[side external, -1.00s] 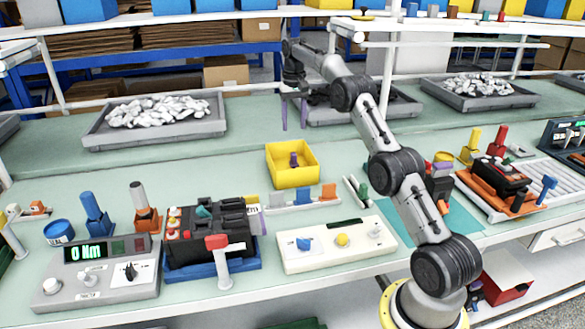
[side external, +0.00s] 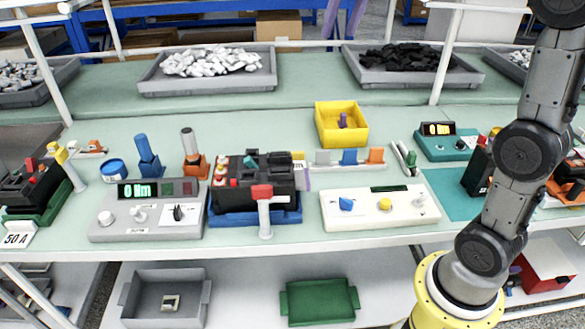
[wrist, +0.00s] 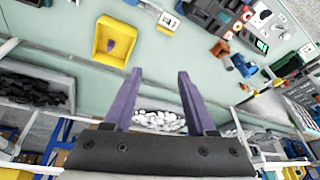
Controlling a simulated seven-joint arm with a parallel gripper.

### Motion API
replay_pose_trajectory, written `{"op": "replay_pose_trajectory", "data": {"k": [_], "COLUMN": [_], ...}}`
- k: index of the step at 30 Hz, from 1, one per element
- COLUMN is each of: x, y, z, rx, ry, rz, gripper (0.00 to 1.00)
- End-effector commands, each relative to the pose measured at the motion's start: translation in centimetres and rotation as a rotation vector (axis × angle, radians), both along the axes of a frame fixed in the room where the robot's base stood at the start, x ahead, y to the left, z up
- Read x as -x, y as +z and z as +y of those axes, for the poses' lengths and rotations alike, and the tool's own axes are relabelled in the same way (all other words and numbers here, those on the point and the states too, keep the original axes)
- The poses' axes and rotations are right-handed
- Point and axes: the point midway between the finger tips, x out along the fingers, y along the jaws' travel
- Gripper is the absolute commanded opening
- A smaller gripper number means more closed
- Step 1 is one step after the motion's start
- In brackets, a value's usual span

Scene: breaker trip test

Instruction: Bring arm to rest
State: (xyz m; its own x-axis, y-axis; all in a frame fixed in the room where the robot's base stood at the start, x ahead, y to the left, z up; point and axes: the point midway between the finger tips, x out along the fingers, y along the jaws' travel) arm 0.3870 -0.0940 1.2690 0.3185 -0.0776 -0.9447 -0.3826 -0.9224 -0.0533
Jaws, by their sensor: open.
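My gripper (side external: 343,18) shows only as two purple fingers at the top edge of the side view, above the back of the bench. In the wrist view my gripper (wrist: 160,74) has its two purple fingers well apart, with nothing between them. It is open and clear of every object. The black breaker block (side external: 262,180) sits on a blue base (side external: 240,216) at the bench front, far from my gripper. A yellow bin (side external: 341,138) with a small purple piece (side external: 343,121) inside stands on the bench, and the bin (wrist: 97,43) also shows in the wrist view.
A grey meter box (side external: 120,222) and a white control panel (side external: 365,222) line the front. Grey trays of white pieces (side external: 160,83) and black pieces (side external: 362,67) stand at the back. A white shelf rail (side external: 300,44) runs behind.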

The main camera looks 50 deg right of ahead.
Motion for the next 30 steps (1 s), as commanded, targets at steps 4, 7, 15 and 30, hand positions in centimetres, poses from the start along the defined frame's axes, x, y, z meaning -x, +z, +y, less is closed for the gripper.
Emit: {"op": "replay_pose_trajectory", "data": {"k": [4,7,15,30], "x": [5.3,8.7,17.7,22.3], "y": [0.0,-1.0,-7.4,-17.9], "z": [3.5,5.4,8.7,9.4], "rx": [0.016,0.026,0.051,0.083], "ry": [0.082,0.135,0.277,0.385], "rz": [-0.047,-0.074,-0.138,-0.149], "gripper": [0.57,0.57,0.57,0.57]}}
